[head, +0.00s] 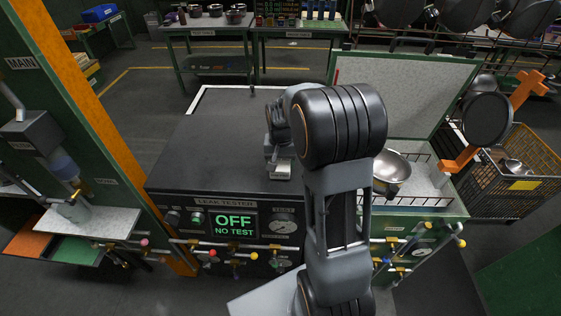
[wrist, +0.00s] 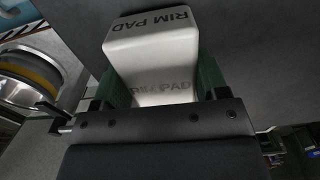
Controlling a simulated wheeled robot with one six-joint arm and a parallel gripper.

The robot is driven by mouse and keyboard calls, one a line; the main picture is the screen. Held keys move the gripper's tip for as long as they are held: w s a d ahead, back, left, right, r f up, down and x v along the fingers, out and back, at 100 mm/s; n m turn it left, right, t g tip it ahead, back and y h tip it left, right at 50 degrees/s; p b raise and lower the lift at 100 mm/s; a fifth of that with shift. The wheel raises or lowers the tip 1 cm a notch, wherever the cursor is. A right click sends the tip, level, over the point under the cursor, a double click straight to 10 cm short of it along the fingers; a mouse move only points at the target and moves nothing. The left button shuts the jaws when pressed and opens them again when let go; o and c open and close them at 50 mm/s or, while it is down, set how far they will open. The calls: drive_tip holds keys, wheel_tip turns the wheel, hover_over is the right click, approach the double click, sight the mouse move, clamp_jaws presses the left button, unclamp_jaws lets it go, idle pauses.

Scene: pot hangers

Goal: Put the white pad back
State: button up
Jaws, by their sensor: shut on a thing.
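The white pad (wrist: 152,48), a pale block lettered RIM PAD, fills the space between the two fingers of my gripper (wrist: 157,84) in the wrist view. My gripper is shut on it. In the head view my gripper (head: 279,158) is over the dark top of the leak tester (head: 215,150), partly behind my arm. Only a small pale part of the pad shows there. I cannot tell whether the pad touches the top.
A shiny metal pot (head: 391,172) sits in the open bay right of my arm, under a raised lid (head: 405,90). The tester screen (head: 234,224) reads OFF, NO TEST. A wire basket (head: 520,178) stands at right, and an orange post (head: 100,125) at left.

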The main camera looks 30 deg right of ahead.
sight(280, 160)
drive_tip(key=shift+f, duration=0.3)
drive_tip(key=o, duration=1)
drive_tip(key=shift+o, duration=0.2)
drive_tip(key=shift+r, duration=0.1)
wheel_tip(280, 160, up, 12)
drive_tip(key=s+a+n+t, duration=0.2)
drive_tip(key=s+a+n, duration=0.1)
drive_tip(key=s, duration=0.5)
drive_tip(key=s+a+n+t, duration=0.2)
drive_tip(key=s+a, duration=0.4)
drive_tip(key=s, duration=0.2)
drive_tip(key=shift+a+f+n, duration=0.2)
drive_tip(key=shift+n, duration=0.2)
